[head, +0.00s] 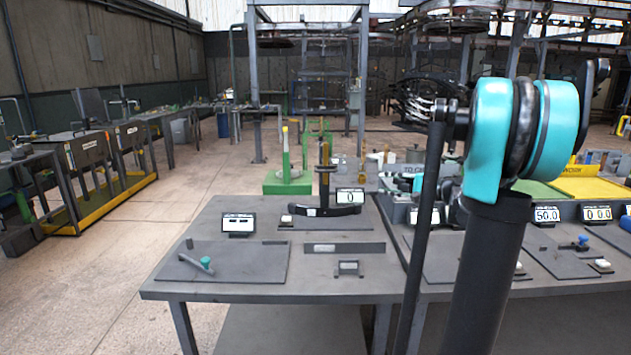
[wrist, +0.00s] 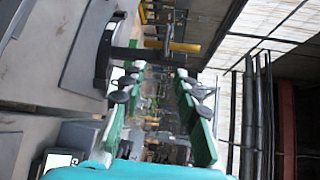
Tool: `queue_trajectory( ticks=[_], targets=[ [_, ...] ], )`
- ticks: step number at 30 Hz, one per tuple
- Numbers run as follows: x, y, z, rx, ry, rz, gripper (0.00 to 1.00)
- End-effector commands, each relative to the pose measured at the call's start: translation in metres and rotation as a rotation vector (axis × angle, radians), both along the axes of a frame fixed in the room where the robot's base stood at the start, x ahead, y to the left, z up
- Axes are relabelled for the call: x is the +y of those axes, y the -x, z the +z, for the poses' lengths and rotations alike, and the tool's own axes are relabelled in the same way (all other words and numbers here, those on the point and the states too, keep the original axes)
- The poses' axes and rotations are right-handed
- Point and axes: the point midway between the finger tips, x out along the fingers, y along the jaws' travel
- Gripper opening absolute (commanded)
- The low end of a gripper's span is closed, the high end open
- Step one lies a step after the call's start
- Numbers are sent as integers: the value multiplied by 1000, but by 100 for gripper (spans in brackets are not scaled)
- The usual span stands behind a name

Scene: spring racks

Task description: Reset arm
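My arm stands at the right of the head view, with a dark upright link and a large teal joint (head: 492,125) at its top. I cannot make out my gripper's fingers in the head view. In the wrist view, which is turned on its side, a teal part of mine fills the bottom edge. Two green bars with dark pads, which look like the fingers of my gripper (wrist: 158,85), rise on either side. They stand wide apart with nothing seen between them, only the distant room.
A grey table (head: 215,290) in front bears a flat plate with a teal-knobbed lever (head: 205,264), a small display (head: 238,224) and an upright post (head: 324,175). A second bench with displays (head: 546,214) is partly behind my arm. The floor at left (head: 130,230) is clear.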

Motion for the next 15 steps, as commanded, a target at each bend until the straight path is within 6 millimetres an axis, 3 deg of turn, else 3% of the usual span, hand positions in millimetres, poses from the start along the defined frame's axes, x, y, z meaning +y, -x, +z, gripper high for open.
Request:
queue_trajectory(
  ticks=[8, 15],
  targets=[
    [23, 19, -22, 29, 94, 31, 31],
    [52, 52, -56, 68, 240, 79, 31]
  ],
)
